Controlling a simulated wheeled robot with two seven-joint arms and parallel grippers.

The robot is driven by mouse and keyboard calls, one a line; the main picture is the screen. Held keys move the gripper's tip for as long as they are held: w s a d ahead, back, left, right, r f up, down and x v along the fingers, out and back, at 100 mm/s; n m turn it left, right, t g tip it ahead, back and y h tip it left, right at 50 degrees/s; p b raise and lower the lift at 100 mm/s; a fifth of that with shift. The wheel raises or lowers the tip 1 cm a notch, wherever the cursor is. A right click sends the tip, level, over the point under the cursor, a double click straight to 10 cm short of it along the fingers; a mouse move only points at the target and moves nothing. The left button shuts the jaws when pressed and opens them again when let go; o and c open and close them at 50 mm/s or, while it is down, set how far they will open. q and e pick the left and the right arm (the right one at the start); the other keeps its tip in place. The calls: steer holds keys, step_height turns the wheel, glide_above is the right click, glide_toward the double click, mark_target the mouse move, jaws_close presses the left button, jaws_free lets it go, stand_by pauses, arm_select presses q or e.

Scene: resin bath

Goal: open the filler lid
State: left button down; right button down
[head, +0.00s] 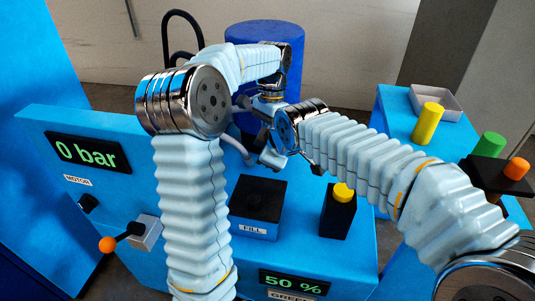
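The filler box, labelled FILL (254,230), stands on the blue bench in the head view. The two wrists crowd together there, and the fingers are too small and overlapped to tell open from shut.
A black box with a yellow button (343,193) stands right of the filler. An orange-knobbed lever (107,244) is at the left, below the "0 bar" display (88,153). A blue drum (265,35) stands behind. A grey tray (452,107) and yellow cylinder (427,123) are at the right.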

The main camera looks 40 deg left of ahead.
stand_by(0.9)
arm_select(q)
steer(key=c, duration=0.8)
jaws_free()
steer(key=shift+r, duration=0.1)
steer(key=b+v, duration=0.1)
steer(key=v, duration=1)
steer(key=shift+w, duration=0.1)
arm_select(e)
steer(key=v, duration=1.3)
steer(key=shift+d+r, duration=0.25)
steer(key=shift+r, duration=0.1)
steer(key=shift+s, duration=0.1)
